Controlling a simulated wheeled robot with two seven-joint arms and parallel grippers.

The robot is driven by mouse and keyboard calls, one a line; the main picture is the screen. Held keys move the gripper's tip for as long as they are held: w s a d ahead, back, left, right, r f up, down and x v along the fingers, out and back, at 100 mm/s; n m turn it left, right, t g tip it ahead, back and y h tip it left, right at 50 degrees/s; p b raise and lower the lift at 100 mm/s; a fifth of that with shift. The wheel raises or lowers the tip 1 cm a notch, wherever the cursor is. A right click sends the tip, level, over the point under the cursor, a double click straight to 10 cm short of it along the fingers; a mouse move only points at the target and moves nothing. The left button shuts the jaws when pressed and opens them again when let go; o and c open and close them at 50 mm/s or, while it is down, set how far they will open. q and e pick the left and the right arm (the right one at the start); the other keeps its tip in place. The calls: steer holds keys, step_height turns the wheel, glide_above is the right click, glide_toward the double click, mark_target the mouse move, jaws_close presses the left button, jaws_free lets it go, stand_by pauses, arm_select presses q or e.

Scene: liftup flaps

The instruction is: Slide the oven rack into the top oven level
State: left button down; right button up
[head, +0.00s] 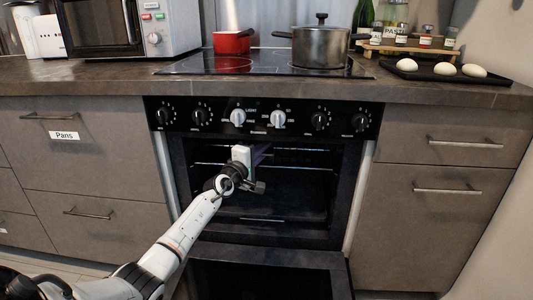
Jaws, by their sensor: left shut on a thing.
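The oven (352,165) stands in the counter front with its door (265,278) folded down open. My left arm reaches in from the lower left, and my left gripper (259,156) is at the oven mouth, in the upper part of the cavity. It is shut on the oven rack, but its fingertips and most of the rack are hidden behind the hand. Thin metal bars show at the upper level on both sides of the hand; I cannot tell rack from side rails there. A lower bar shows near the cavity floor. My right gripper is out of view.
Control knobs (278,119) line the panel just above the opening. A steel pot (320,47) and a red pot (232,42) stand on the cooktop. A black tray (409,73) with dough balls lies at the right. Drawers flank the oven.

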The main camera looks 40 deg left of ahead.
arm_select(q)
steer(key=shift+w+a+r, duration=0.1)
steer(key=shift+w+r, duration=0.1)
steer(key=shift+r, duration=0.05)
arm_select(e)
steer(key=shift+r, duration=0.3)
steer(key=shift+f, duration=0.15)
